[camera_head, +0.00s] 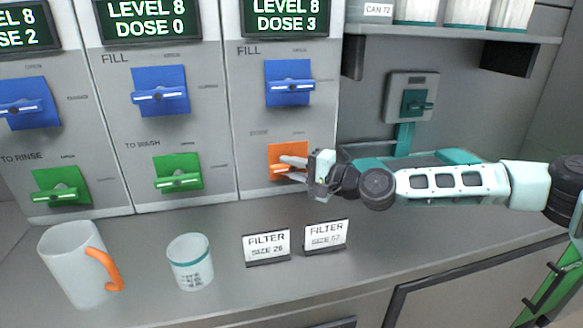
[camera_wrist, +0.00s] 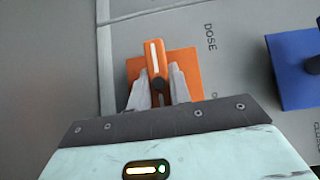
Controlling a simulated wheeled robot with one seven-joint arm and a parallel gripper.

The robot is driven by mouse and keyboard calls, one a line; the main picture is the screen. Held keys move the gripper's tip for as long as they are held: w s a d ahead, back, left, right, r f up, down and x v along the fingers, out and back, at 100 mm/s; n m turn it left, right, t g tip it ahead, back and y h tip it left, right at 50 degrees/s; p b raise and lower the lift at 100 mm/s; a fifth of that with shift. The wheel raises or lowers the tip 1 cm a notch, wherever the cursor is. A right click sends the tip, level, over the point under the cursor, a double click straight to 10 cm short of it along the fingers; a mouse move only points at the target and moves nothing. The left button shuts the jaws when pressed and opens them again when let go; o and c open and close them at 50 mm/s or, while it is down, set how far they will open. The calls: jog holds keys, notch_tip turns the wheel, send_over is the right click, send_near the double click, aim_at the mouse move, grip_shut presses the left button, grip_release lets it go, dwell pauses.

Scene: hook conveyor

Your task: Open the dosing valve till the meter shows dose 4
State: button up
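The dosing valve is the orange valve (camera_head: 277,152) under the faint DOSE label, low on the right panel. In the wrist view its orange handle (camera_wrist: 154,58) has a white stripe and stands nearly upright in the picture. My gripper (camera_head: 292,165) reaches it from the right. In the wrist view my gripper (camera_wrist: 158,80) has one finger close on each side of the handle and appears shut on it; the exact contact is hard to see. The meter (camera_head: 286,17) above this panel reads LEVEL 8, DOSE 3.
A blue FILL valve (camera_head: 289,83) sits above the orange one. Two filter signs (camera_head: 266,247) (camera_head: 326,236), a white cup (camera_head: 190,262) and a mug with an orange handle (camera_head: 75,265) stand on the counter below.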

grip_shut()
jog(key=shift+r+h+p, duration=0.15)
jog(key=shift+h+p, duration=0.15)
jog(key=shift+p, duration=0.2)
jog(key=shift+r+n+p, duration=0.1)
jog(key=shift+n+p, duration=0.2)
jog(key=shift+p, duration=0.1)
jog(key=n+h+p, duration=0.1)
jog(key=p, duration=0.1)
jog(key=shift+r+g+h+p, duration=0.1)
jog(key=shift+g+h+p, duration=0.2)
jog(key=shift+g, duration=0.1)
jog(key=shift+n+h+p, duration=0.9)
jog(key=shift+h+p, duration=0.2)
jog(key=shift+p, duration=0.1)
jog(key=shift+f+n+h+p, duration=0.3)
jog(key=shift+n+h+p, duration=0.1)
jog(key=shift+f, duration=0.1)
